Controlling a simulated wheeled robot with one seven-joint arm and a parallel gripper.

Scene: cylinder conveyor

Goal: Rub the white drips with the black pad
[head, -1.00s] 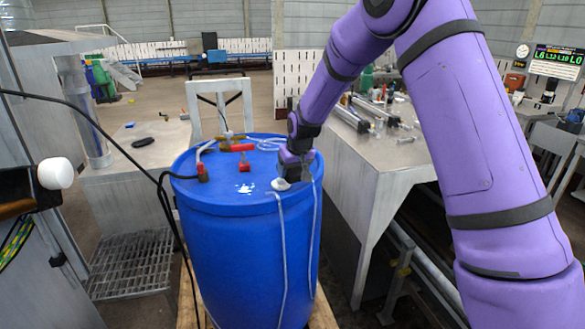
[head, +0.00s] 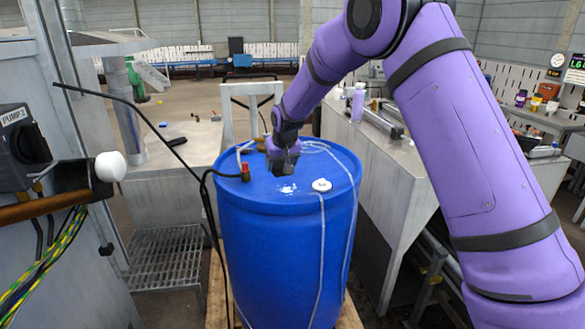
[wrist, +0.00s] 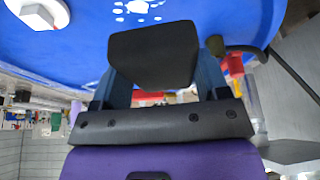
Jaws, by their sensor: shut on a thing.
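The blue drum (head: 285,255) stands upright on a wooden pallet. White drips (head: 287,189) lie on its lid, and show at the top of the wrist view (wrist: 137,8). My gripper (head: 283,163) is over the lid, just behind the drips, pointing down. In the wrist view the gripper (wrist: 155,90) is shut on the black pad (wrist: 152,55), whose broad face shows between the fingers. The pad is apart from the drips in that view. I cannot tell whether it touches the lid.
A white cap (head: 321,185) sits on the lid right of the drips. A red fitting (head: 246,172) with a hose stands to the left. A black cable (head: 150,125) hangs at the left. Metal benches flank the drum, the right one (head: 385,165) close by.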

